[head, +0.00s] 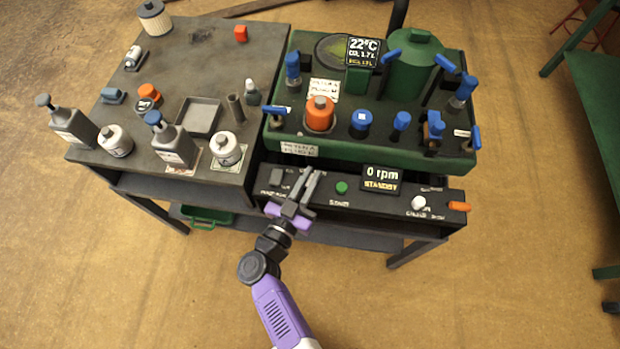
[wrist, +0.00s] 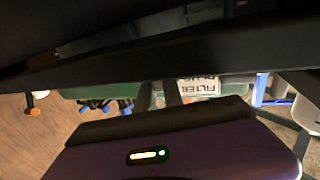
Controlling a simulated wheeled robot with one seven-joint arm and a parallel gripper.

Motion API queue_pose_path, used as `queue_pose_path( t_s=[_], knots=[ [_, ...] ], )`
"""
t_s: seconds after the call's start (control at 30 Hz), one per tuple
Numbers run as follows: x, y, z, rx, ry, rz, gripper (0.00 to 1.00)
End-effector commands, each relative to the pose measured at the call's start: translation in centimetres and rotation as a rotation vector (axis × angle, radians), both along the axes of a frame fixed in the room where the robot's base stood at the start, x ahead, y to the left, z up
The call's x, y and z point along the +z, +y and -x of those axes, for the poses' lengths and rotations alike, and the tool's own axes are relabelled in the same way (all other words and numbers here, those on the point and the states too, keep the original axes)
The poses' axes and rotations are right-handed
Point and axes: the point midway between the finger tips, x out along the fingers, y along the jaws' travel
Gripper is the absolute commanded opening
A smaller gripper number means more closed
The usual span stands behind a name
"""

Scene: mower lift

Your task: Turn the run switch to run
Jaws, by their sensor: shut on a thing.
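My gripper (head: 311,183) is at the black front panel (head: 378,205), left of the green start button (head: 342,187). Its two grey fingers point up and away over the panel, close together. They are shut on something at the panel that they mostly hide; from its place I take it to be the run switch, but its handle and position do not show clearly. The display (head: 381,178) reads 0 rpm and STANDBY. In the wrist view the fingers (wrist: 158,97) show only partly, and the thing between them cannot be made out.
A white knob (head: 418,203) and an orange part (head: 458,206) are at the panel's right. The green machine deck (head: 350,152) with blue handles rises behind. A grey bench (head: 215,60) with bottles stands left.

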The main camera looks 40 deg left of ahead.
Motion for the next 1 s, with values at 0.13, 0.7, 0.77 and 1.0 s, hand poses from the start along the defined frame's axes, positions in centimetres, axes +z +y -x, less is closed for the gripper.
queue_pose_path(
  t_s=[0.13,0.7,0.77,1.0],
  knots=[
    [-0.59,0.44,0.42,-0.085,0.001,0.001,0.00],
    [-0.62,0.06,0.43,-0.228,0.011,0.008,0.00],
    [-0.63,0.05,0.44,-0.228,0.012,0.008,0.00],
    [-0.70,0.02,0.46,-0.228,0.013,0.008,0.14]
  ],
)
